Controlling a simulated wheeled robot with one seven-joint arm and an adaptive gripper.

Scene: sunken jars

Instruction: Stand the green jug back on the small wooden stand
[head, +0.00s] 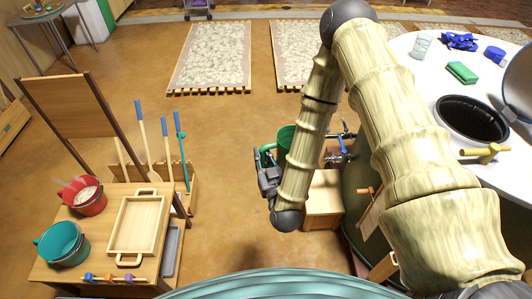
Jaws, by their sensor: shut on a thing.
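The green jug (286,136) is partly hidden behind my pale, bamboo-like arm. Its rim and its left side with the handle show, and it looks roughly upright. My gripper (266,162) is shut on the jug at its handle side, left of the body. The small wooden stand (325,205) is a pale box-like block on the floor, to the lower right of the jug in the picture. My arm hides the stand's left part. I cannot tell the jug's height above the floor, and I see no contact with the stand.
A small tap with a blue handle (342,151) sits right of my forearm, by the round white-topped counter (400,55) with its dark basin (472,118). At left, a wooden table holds a red pot (83,196), a teal pot (62,243) and a tray (137,228). Floor between is clear.

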